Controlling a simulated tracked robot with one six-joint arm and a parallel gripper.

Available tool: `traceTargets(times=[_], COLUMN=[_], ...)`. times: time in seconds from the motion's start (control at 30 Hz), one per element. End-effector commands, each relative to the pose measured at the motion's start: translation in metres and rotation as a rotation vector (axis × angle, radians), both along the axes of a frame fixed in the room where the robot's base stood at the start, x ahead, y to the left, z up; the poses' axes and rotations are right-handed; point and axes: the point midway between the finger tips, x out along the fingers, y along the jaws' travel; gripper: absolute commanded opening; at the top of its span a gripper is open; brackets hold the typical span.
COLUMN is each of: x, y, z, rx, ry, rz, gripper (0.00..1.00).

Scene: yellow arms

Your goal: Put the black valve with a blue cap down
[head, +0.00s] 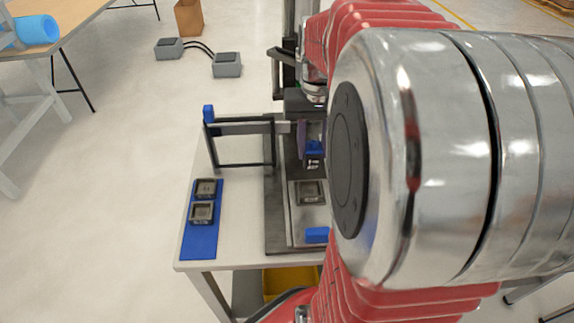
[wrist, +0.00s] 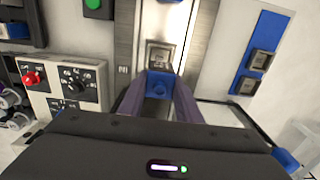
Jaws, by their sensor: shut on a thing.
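My gripper (wrist: 160,92) is shut on the black valve with a blue cap. In the wrist view the blue cap (wrist: 160,82) shows between the two purple fingers, and the black body is mostly hidden. In the head view the gripper (head: 304,136) hangs over the machine, with the blue cap (head: 314,147) beside the finger. My own arm covers much of the right side there. I cannot tell whether the valve touches anything below it.
A machine plate (head: 298,228) bears a grey square part (head: 309,192) and a blue block (head: 317,235). A blue mat (head: 198,246) on the white table (head: 236,195) holds two square parts. A dark frame (head: 240,127) stands at the back left. A control panel (wrist: 76,85) shows in the wrist view.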

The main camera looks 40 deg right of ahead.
Motion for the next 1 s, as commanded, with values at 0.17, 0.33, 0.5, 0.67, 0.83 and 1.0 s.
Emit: traceTargets(times=[0.17, 0.33, 0.5, 0.67, 0.83, 1.0], x=[-0.001, -0.002, -0.001, -0.001, -0.001, -0.002], y=[-0.001, -0.001, -0.001, -0.002, -0.002, -0.002], z=[-0.020, -0.048, -0.061, -0.061, -0.064, -0.082], rx=[0.002, 0.002, 0.001, 0.000, 0.001, 0.002], ry=[0.002, 0.003, 0.002, 0.000, 0.001, 0.002], rz=[-0.003, -0.004, -0.005, -0.005, -0.005, -0.006], gripper=[0.07, 0.07, 0.07, 0.07, 0.07, 0.07])
